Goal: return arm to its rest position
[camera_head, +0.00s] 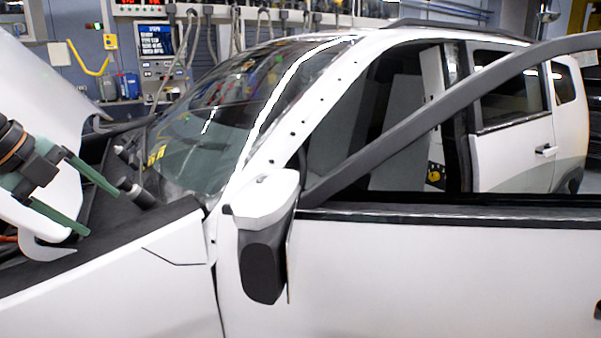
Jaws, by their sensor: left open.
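My left gripper (103,212) comes in from the left edge, over the engine bay side of a white car. Its two green fingers are spread apart, and I see nothing held between them. A dark cylindrical part (136,193) lies just beyond the upper fingertip; I cannot tell whether they touch. My right gripper is out of view.
The raised white hood (40,85) stands close above my left arm. The white fender (120,270) lies below. The windshield (205,130), side mirror (263,235) and open-looking front door (450,265) are to the right. A tool wall (155,50) stands behind.

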